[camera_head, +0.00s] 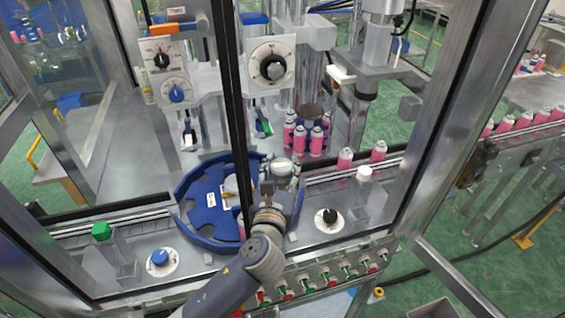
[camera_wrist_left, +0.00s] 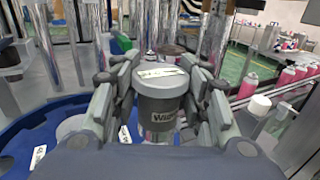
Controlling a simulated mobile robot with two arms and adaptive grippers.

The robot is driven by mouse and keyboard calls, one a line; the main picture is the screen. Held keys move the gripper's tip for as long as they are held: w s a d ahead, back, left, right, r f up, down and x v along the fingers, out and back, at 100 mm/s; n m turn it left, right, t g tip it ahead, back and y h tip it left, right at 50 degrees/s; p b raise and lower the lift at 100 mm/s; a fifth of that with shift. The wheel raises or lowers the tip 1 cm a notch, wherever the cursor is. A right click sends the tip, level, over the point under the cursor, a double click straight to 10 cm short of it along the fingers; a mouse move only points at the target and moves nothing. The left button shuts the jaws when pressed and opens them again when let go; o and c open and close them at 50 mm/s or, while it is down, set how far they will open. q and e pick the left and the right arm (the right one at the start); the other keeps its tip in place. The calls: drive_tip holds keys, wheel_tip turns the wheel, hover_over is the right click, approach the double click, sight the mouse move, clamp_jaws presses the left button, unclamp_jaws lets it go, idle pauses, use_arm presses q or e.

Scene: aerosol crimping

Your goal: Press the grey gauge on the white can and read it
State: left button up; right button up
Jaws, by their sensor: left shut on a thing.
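The grey gauge (camera_wrist_left: 160,93) is a short, dark grey cylinder with a light round top that carries a small label. It stands upright between the two fingers of my left gripper (camera_wrist_left: 160,100), which is shut on it. In the head view the gauge (camera_head: 283,165) shows as a small pale-topped cylinder at the right edge of the blue star wheel, with my left gripper (camera_head: 283,178) around it. A pale, shiny surface shows just below the gauge in the wrist view; whether it is the white can cannot be told. No gauge reading is legible. My right gripper is not in view.
The blue star wheel (camera_head: 200,200) lies beside my left gripper. Pink cans (camera_head: 345,158) stand on the conveyor at right, and several more stand behind the gauge. A white-capped post (camera_head: 364,174), metal columns and dial panels (camera_head: 272,66) are close by. A dark frame bar crosses near my arm.

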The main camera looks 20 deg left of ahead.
use_arm(q)
drive_tip(key=s+d, duration=0.2)
drive_tip(key=s, duration=1.3)
drive_tip(key=shift+s+d+p, duration=0.2)
drive_tip(key=shift+s+p, duration=0.1)
drive_tip(key=shift+p, duration=0.05)
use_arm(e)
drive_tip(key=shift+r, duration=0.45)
use_arm(q)
drive_tip(key=shift+w+r, duration=0.1)
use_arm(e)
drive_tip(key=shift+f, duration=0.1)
use_arm(q)
drive_tip(key=s+a+f+m+h+b, duration=0.1)
drive_tip(key=s+a+f+b, duration=0.1)
drive_tip(key=f+b, duration=0.3)
drive_tip(key=s+a+f+h+b, duration=0.1)
drive_tip(key=s+a+f+b, duration=0.1)
drive_tip(key=f+b, duration=0.4)
drive_tip(key=shift+s+a+f+m+h, duration=0.25)
drive_tip(key=shift+s+f+m+h, duration=0.2)
drive_tip(key=shift+f, duration=0.2)
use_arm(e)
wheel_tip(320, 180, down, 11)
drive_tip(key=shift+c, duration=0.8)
